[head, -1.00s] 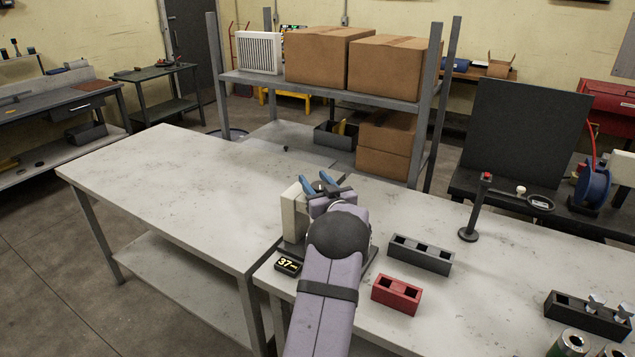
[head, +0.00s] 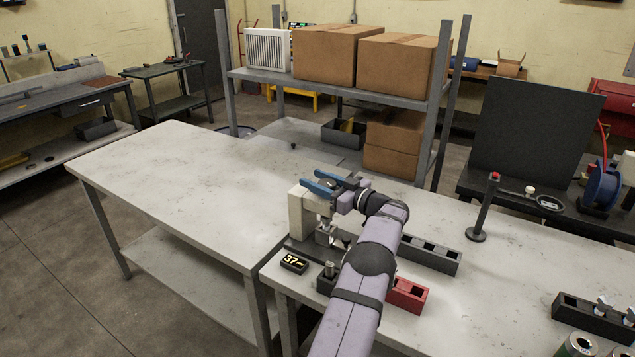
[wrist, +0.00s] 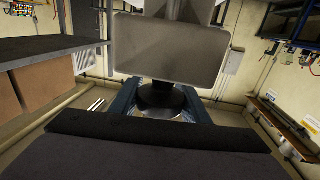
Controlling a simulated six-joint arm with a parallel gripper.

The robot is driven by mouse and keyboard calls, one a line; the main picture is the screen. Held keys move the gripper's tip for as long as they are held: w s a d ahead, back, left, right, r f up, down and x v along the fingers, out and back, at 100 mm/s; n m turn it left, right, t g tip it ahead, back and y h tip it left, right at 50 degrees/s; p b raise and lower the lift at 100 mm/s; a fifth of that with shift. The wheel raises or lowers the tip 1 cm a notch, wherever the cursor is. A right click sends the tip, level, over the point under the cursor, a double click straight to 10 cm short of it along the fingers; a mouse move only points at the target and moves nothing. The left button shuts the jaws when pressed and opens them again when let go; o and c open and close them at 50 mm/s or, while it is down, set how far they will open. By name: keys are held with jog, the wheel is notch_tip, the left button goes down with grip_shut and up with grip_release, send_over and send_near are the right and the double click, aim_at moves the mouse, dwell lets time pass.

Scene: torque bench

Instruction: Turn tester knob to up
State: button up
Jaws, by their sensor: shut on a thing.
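The tester has a cream body (head: 299,212) on a dark base at the left end of the near bench. Its head shows large and pale in the wrist view (wrist: 172,50). The small display (head: 294,263) in front of it reads 37. My gripper (head: 324,184) is at the top of the tester, its blue fingers pointing left. In the wrist view my gripper (wrist: 160,108) has its blue fingers on both sides of a dark round knob (wrist: 162,97) and is shut on it. The knob's marking and exact setting cannot be read. In the head view the fingers mostly hide the knob.
A dark block with sockets (head: 430,254) and a red block (head: 408,295) stand right of the tester, partly behind my arm. A dark post with a red top (head: 484,210) stands farther right. The left table (head: 180,190) is clear.

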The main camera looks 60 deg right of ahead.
aim_at(335, 187)
jog(key=shift+a+r+n+y, duration=0.15)
jog(key=shift+n+y, duration=0.15)
jog(key=shift+y, duration=0.2)
dwell(0.3)
jog(key=o, duration=1)
jog(key=shift+s+b, duration=0.4)
jog(key=shift+b, duration=0.05)
jog(key=shift+s+a+b, duration=0.2)
jog(key=shift+s+b, duration=0.9)
jog(key=shift+s, duration=2.15)
